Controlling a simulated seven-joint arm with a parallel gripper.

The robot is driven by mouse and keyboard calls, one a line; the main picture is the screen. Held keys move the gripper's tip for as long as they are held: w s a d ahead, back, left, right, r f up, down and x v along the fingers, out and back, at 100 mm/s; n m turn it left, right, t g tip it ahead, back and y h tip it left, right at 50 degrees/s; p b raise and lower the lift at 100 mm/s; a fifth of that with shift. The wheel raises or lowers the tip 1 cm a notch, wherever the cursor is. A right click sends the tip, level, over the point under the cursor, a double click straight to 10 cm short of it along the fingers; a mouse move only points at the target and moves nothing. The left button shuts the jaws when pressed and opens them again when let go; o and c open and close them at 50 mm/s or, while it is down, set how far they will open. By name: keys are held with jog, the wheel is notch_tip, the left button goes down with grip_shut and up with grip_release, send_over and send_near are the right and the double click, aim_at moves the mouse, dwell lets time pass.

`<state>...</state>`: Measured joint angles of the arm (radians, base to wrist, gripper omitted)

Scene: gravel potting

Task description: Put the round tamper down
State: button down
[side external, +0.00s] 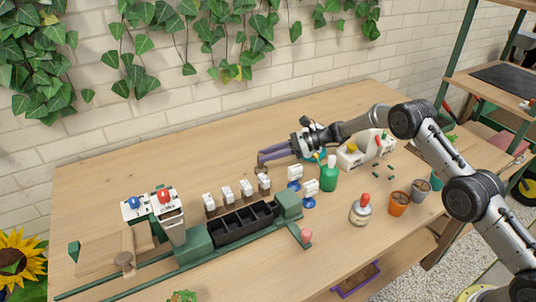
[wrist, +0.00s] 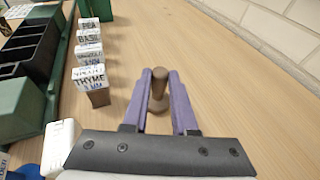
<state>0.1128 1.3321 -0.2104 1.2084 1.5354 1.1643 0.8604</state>
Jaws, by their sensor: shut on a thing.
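The round tamper (wrist: 158,88) is a small brown wooden piece with a rounded top, a narrow waist and a wider base. In the wrist view it stands upright between the purple fingers of my gripper (wrist: 160,92), which are shut on it. In the side view my gripper (side external: 261,160) reaches left, low over the table behind the label blocks. The tamper (side external: 260,170) shows there only as a small brown shape at the fingertips. Its base is at or very near the tabletop; I cannot tell if it touches.
Labelled blocks, one reading THYME (wrist: 92,88), stand in a row left of the gripper. Beyond them is a black tray (side external: 240,224) between green ends. A green bottle (side external: 329,175) and white blocks stand to the right. The table toward the wall is clear.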

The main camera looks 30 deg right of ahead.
jog(key=shift+f, duration=0.15)
jog(key=c, duration=0.7)
grip_release()
jog(key=shift+d+r, duration=0.15)
jog(key=shift+r, duration=0.1)
jog(key=v, duration=0.2)
jog(key=shift+s+d, duration=0.1)
jog(key=shift+d, duration=0.2)
notch_tip(320, 180, up, 7)
jog(key=shift+r, duration=0.1)
